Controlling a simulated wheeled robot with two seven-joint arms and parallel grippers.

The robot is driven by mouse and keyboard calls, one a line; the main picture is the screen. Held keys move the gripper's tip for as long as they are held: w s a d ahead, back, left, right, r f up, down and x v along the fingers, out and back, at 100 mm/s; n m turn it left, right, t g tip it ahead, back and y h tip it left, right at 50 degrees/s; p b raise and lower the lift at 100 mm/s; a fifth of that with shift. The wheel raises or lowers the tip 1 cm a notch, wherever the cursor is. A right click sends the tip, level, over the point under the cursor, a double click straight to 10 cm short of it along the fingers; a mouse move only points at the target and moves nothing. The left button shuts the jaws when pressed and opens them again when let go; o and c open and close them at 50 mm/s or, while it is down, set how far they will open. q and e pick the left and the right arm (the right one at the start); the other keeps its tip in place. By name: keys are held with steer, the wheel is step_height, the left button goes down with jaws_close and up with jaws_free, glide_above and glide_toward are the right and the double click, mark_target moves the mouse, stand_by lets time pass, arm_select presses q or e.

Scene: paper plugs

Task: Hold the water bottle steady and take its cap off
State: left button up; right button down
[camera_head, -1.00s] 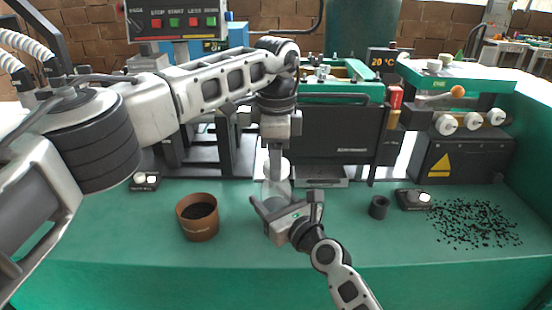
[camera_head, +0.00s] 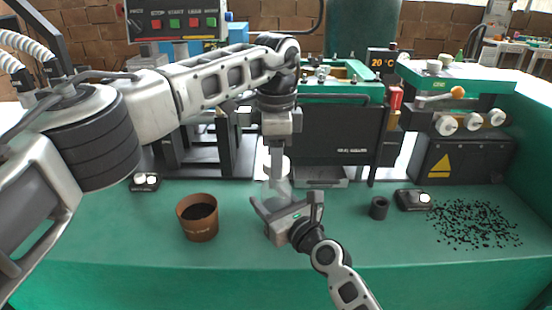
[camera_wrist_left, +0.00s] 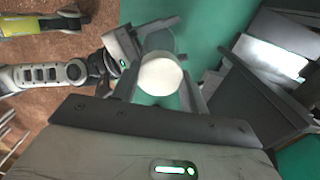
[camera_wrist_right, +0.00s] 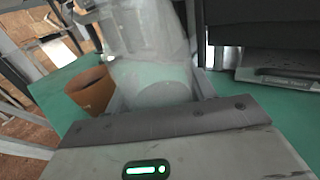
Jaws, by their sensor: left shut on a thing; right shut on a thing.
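The clear water bottle (camera_head: 279,188) stands upright on the green table, partly hidden by my grippers. In the right wrist view its see-through body (camera_wrist_right: 150,62) fills the space between the fingers. My right gripper (camera_head: 286,204) is shut on the bottle's body from the front. My left gripper (camera_head: 277,165) points straight down from above, shut on the white cap (camera_wrist_left: 160,77). In the left wrist view the round cap lies between the fingers, with the bottle beyond it. Whether the cap still touches the bottle's neck, I cannot tell.
A brown pot (camera_head: 197,218) with dark contents stands left of the bottle. A black ring (camera_head: 378,208), a small button box (camera_head: 413,200) and scattered black bits (camera_head: 472,224) lie to the right. A dark machine panel (camera_head: 335,134) stands close behind. The table's front strip is clear.

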arm_select(q)
steer(key=shift+r, duration=0.8)
steer(key=shift+r, duration=2)
arm_select(e)
steer(key=shift+c, duration=2.2)
jaws_free()
